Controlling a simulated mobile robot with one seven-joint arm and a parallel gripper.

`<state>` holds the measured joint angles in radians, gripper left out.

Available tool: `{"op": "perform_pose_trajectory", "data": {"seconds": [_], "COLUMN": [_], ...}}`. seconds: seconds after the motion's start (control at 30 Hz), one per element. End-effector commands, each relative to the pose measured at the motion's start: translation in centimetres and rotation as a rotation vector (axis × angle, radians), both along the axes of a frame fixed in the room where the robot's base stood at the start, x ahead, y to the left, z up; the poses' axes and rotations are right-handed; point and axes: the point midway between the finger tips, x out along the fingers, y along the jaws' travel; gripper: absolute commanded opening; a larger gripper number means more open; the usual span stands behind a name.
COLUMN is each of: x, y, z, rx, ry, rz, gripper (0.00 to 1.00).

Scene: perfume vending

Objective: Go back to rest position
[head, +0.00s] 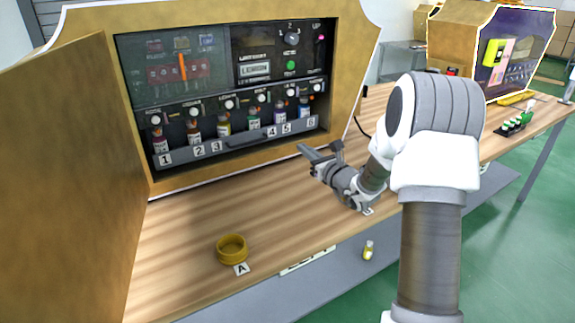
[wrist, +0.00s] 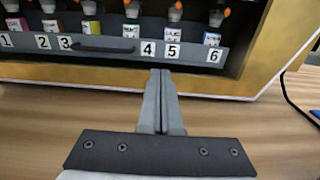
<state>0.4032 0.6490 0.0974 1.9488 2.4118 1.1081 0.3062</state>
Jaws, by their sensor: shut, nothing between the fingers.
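My gripper (head: 308,152) is shut and empty, held above the wooden table (head: 190,235) in front of the perfume vending machine (head: 345,75). In the wrist view the two fingers of my gripper (wrist: 160,100) are pressed together and point toward the machine's drawer front (wrist: 105,49), near labels 3 and 4. The fingers appear apart from the drawer. Several small bottles (head: 223,124) stand in a row behind the numbered drawer front.
A yellow round holder (head: 232,249) stands beside label A (head: 241,269) at the table's front. A small yellow bottle (head: 368,250) is below the table edge. Another machine (head: 505,55) and a black rack (head: 514,124) are at the right. The table's middle is clear.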

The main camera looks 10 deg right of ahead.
Motion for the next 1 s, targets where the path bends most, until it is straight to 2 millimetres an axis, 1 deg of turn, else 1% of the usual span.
{"op": "perform_pose_trajectory", "data": {"seconds": [0.27,0.37,0.47,0.53,0.57,0.6,0.67,0.7,0.77,0.8,0.87,0.9,0.97,1.0], "x": [-0.3,-0.4,-1.1,-2.2,-2.9,-4.0,-6.1,-7.5,-9.9,-11.5,-14.0,-15.7,-18.3,-19.9], "y": [-0.1,0.2,2.1,4.4,5.6,7.3,9.9,11.5,13.5,14.8,16.3,17.2,18.2,18.7], "z": [0.0,0.3,1.6,3.1,3.8,4.7,6.0,6.6,7.4,7.8,8.2,8.3,8.4,8.4], "rx": [0.000,-0.009,-0.061,-0.133,-0.173,-0.233,-0.332,-0.401,-0.507,-0.575,-0.684,-0.757,-0.867,-0.943], "ry": [0.000,-0.003,-0.015,-0.031,-0.038,-0.052,-0.072,-0.087,-0.108,-0.123,-0.148,-0.163,-0.186,-0.204], "rz": [-0.001,0.010,0.071,0.150,0.192,0.255,0.352,0.415,0.507,0.567,0.655,0.712,0.792,0.845], "gripper": [0.00,0.00,0.00,0.00,0.00,0.00,0.00,0.00,0.00,0.00,0.00,0.00,0.00,0.00]}}
